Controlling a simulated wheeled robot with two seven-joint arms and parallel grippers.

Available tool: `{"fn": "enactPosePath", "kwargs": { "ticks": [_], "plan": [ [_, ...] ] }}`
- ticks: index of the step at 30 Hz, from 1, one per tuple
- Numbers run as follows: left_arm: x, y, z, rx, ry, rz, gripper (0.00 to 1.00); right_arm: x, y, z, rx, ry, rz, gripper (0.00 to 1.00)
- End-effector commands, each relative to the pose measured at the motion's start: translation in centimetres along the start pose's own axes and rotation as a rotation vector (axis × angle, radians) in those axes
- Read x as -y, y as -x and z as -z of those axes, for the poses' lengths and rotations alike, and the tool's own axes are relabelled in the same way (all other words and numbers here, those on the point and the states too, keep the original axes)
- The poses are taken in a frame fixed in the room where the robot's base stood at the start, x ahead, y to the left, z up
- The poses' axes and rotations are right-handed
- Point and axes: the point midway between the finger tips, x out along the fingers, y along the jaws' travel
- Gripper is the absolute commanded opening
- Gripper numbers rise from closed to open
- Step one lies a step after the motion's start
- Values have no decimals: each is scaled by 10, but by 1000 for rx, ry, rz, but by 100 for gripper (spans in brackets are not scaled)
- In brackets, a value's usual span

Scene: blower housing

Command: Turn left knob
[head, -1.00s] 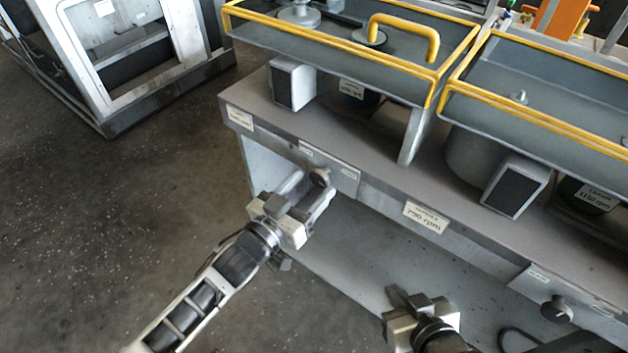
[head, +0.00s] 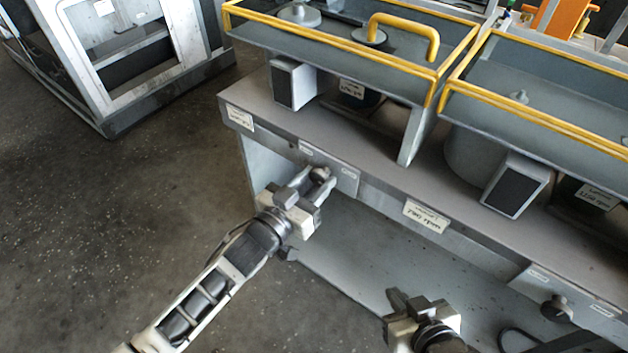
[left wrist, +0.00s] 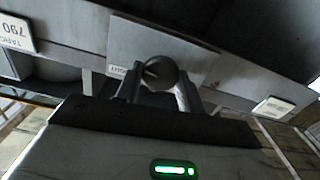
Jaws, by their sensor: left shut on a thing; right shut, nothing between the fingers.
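The left knob (head: 320,173) is a small dark round knob on a grey plate on the front face of the bench. My left gripper (head: 314,182) reaches it from the lower left, with its fingers on either side of the knob and shut on it. In the left wrist view the dark knob (left wrist: 159,73) sits between the two fingertips, with a pale mark on its face. My right gripper (head: 408,306) is shut and empty, low in front of the bench, away from any knob.
A second dark knob (head: 556,308) is on the bench front at the right. A label reading 790 rpm (head: 426,217) lies between the knobs. Yellow-railed trays (head: 440,75) stand above the bench. A metal frame (head: 110,125) stands at the far left; floor between is clear.

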Motion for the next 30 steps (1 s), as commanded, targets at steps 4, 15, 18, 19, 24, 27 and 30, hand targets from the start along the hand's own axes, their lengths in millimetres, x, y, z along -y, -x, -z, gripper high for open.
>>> {"fn": "enactPosePath", "kwargs": {
  "ticks": [4,15,18,19,24,27,30],
  "plan": [
    [0,0,0,0,-59,0,16,0,0,1,-1,3,0,0],
    [-1,0,-1,0,-332,-1,16,-1,-1,7,-14,5,-2,0],
    [-1,0,-1,0,-408,-1,16,-1,-2,7,-16,3,-2,0],
    [-1,0,-1,0,-429,-1,16,-1,-2,7,-16,2,-2,0],
    [-1,1,-1,1,-531,-1,16,0,-2,7,-15,-4,-2,0],
    [-1,1,-2,1,-574,-1,16,0,-3,6,-15,-6,-2,0],
    [-1,1,-2,1,-608,-1,16,1,-3,6,-13,-7,-2,0]
  ]
}}
